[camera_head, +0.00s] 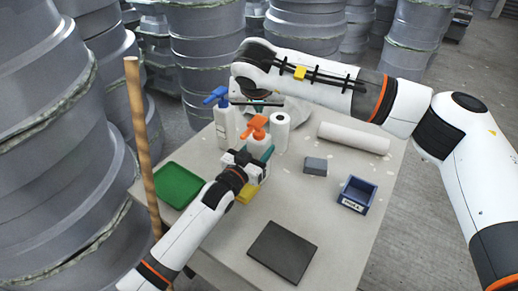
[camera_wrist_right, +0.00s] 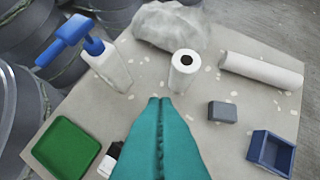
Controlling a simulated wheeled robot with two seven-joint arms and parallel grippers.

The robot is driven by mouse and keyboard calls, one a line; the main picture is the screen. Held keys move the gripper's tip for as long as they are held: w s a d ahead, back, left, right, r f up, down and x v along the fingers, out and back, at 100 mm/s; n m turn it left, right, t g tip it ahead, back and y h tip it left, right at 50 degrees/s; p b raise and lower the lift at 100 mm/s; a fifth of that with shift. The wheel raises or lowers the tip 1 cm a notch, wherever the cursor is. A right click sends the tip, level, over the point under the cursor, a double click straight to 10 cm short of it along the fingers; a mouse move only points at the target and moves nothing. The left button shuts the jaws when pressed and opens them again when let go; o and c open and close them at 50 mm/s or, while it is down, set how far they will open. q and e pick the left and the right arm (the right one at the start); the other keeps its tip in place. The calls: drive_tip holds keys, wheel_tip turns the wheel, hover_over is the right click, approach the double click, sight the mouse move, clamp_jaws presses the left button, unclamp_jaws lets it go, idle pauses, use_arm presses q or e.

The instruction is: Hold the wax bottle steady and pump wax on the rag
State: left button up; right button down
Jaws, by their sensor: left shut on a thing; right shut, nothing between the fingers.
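A white bottle with an orange pump head (camera_head: 256,128) stands on the table. My left gripper (camera_head: 262,160) is shut around its body from the front. A second white bottle with a blue pump head (camera_head: 224,122) stands to its left; it also shows in the right wrist view (camera_wrist_right: 110,66). My right gripper (camera_head: 260,103) is shut and empty, above and behind the orange pump; its teal fingers (camera_wrist_right: 160,100) fill the lower middle of the right wrist view, where the orange pump does not show. A yellow piece (camera_head: 246,194), perhaps the rag, lies partly hidden beneath my left gripper.
A green tray (camera_head: 178,186) lies left. A small white roll (camera_head: 280,132), a long white roll (camera_head: 353,137), a grey block (camera_head: 315,166) and a blue bin (camera_head: 357,195) stand right. A pale crumpled heap (camera_wrist_right: 170,26) lies behind. A dark mat (camera_head: 283,250) lies in front.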

sight(259, 118)
drive_tip(key=shift+f, duration=0.15)
idle(0.4)
drive_tip(key=shift+f, duration=1.55)
drive_tip(key=shift+r, duration=1.7)
use_arm(q)
drive_tip(key=o, duration=1.2)
use_arm(e)
wheel_tip(259, 118, up, 6)
